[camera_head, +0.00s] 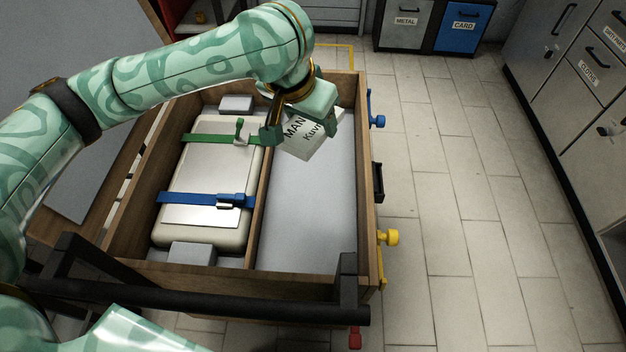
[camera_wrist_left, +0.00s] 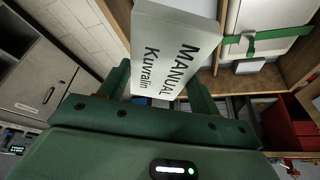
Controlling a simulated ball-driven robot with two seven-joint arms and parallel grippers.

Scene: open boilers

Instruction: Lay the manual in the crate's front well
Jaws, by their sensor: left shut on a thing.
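The manual (camera_head: 314,143) is a pale booklet with dark print. My left gripper (camera_head: 300,129) is shut on it and holds it tilted over the far part of the crate's empty right-hand compartment (camera_head: 308,210). The crate (camera_head: 371,215) is wooden, with a divider between two compartments. I cannot tell which compartment is called the front well. My right gripper is not in view.
A cream case (camera_head: 190,178) with a green strap (camera_head: 205,139) and a blue strap (camera_head: 180,198) fills the left compartment between grey blocks (camera_head: 191,253). Blue and yellow knobs (camera_head: 390,237) stick out of the crate's right side. Cabinets stand right; tiled floor (camera_head: 450,180) is clear.

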